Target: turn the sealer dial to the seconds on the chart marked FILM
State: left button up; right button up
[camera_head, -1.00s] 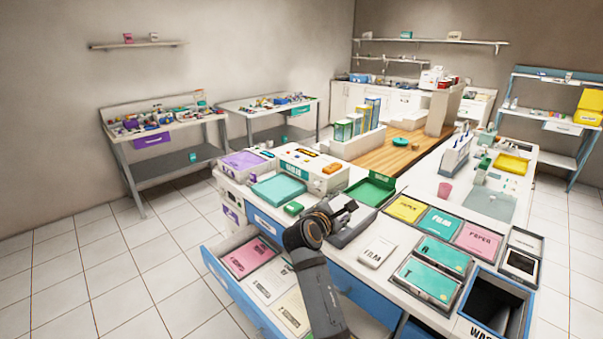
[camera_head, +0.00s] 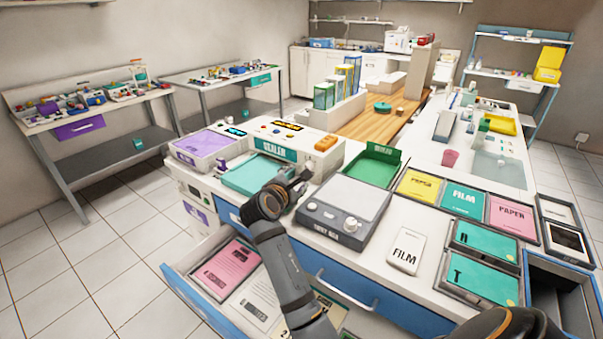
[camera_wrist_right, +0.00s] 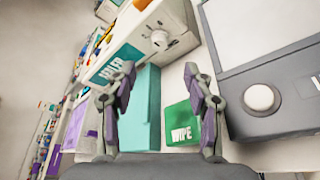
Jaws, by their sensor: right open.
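The sealer (camera_head: 322,155) is a white box with a teal SEALER label, at the middle of the bench behind the teal tray. Its white dial (camera_wrist_right: 160,40) shows on the front face in the right wrist view. My right gripper (camera_head: 292,184) is in front of the sealer, near the teal tray; it is open and empty. In the right wrist view its fingers (camera_wrist_right: 159,76) point towards the sealer, apart from the dial. A white card marked FILM (camera_head: 405,250) lies on the bench; no seconds are legible on it. My left gripper is not in view.
A teal tray (camera_head: 245,177) lies in front of the sealer, with a green WIPE pad (camera_wrist_right: 182,122) nearby. A grey device with a knob (camera_head: 353,224) stands to the right. An open drawer (camera_head: 190,285) juts out below. Coloured FILM and PAPER packs (camera_head: 463,197) lie further right.

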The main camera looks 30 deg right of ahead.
jog(key=shift+w+d, duration=0.25)
jog(key=shift+w, duration=0.05)
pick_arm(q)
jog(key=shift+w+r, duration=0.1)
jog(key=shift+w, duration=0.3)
pick_arm(e)
jog(key=x, duration=0.9)
jog(key=shift+d+f, duration=0.15)
jog(key=shift+d, duration=0.2)
